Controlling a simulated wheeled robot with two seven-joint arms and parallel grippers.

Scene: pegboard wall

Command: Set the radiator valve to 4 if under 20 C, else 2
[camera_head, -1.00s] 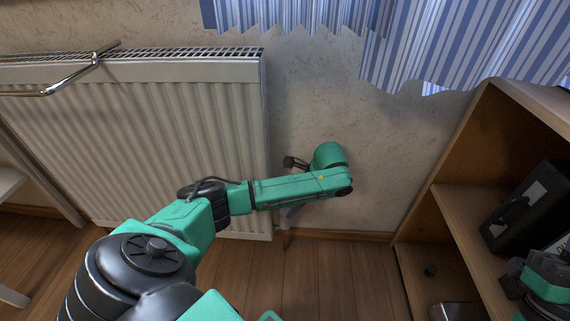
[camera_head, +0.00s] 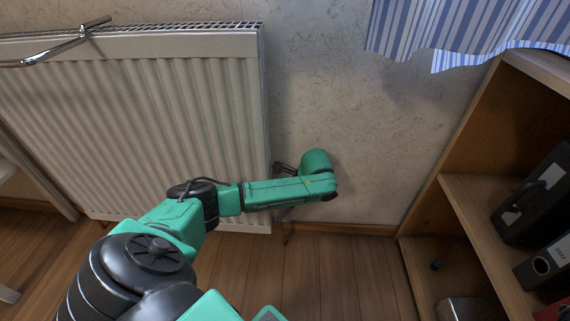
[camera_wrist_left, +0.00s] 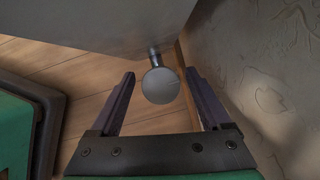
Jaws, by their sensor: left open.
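The radiator (camera_head: 140,130) is a white ribbed panel on the wall at the left of the head view. Its valve knob (camera_wrist_left: 161,86), round and grey, shows in the left wrist view on a short metal stem. My left gripper (camera_wrist_left: 160,83) is open, with one dark finger on each side of the knob; I cannot tell whether either touches it. No thermometer shows. My right gripper is out of view.
A metal towel rail (camera_head: 55,45) sits over the radiator's top left. A wooden shelf (camera_head: 475,200) with black binders (camera_head: 535,195) stands at the right. A striped curtain (camera_head: 465,30) hangs above. Bare wall and wooden floor (camera_head: 335,275) lie between radiator and shelf.

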